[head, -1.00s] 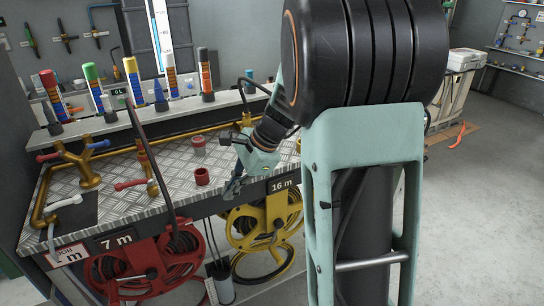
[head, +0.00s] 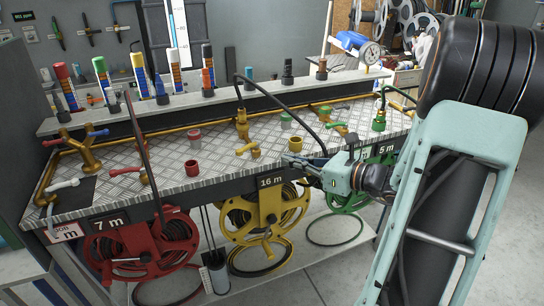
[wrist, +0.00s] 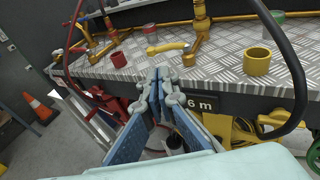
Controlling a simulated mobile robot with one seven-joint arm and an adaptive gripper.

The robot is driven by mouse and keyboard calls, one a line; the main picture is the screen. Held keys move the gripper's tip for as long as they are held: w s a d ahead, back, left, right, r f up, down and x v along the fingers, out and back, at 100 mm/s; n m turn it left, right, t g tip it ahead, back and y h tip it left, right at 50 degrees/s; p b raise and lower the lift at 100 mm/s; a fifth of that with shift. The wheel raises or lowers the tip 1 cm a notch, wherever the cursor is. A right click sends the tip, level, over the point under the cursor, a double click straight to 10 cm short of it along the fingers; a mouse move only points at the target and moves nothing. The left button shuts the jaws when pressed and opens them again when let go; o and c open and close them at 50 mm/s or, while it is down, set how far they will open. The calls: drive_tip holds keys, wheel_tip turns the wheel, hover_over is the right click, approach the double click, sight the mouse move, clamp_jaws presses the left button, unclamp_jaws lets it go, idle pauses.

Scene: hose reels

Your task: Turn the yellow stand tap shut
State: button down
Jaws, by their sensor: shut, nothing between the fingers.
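The yellow stand tap (head: 242,128) stands upright on the checkered metal bench top above the 16 m label, with a short yellow lever (head: 246,149) at its front. In the wrist view the tap (wrist: 201,22) is beyond my fingers, and its lever (wrist: 170,47) lies roughly level across the picture. My gripper (head: 290,161) is shut and empty at the bench's front edge, right of the lever in the head view. In the wrist view my fingertips (wrist: 165,72) are together just below the lever, apart from it as far as I can tell.
A yellow cup (wrist: 257,62) stands right of the lever. A black hose (wrist: 298,75) loops at the right. A red tap (head: 143,165), red cup (head: 192,168) and green tap (head: 379,120) share the bench. Red (head: 150,250) and yellow (head: 240,222) reels hang below the front edge.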

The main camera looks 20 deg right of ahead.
sight(241, 150)
drive_tip(key=b+x, duration=0.1)
drive_tip(key=x, duration=1.2)
drive_tip(key=shift+w+a+f, duration=0.1)
drive_tip(key=shift+w+a, duration=0.05)
drive_tip(key=shift+w+a, duration=0.2)
drive_tip(key=shift+a, duration=0.3)
drive_tip(key=shift+w+a+b, duration=0.3)
drive_tip(key=shift+a+b, duration=0.1)
drive_tip(key=shift+a, duration=0.05)
drive_tip(key=shift+b+x, duration=0.35)
drive_tip(key=shift+x, duration=0.45)
drive_tip(key=shift+a, duration=0.1)
drive_tip(key=shift+s, duration=0.1)
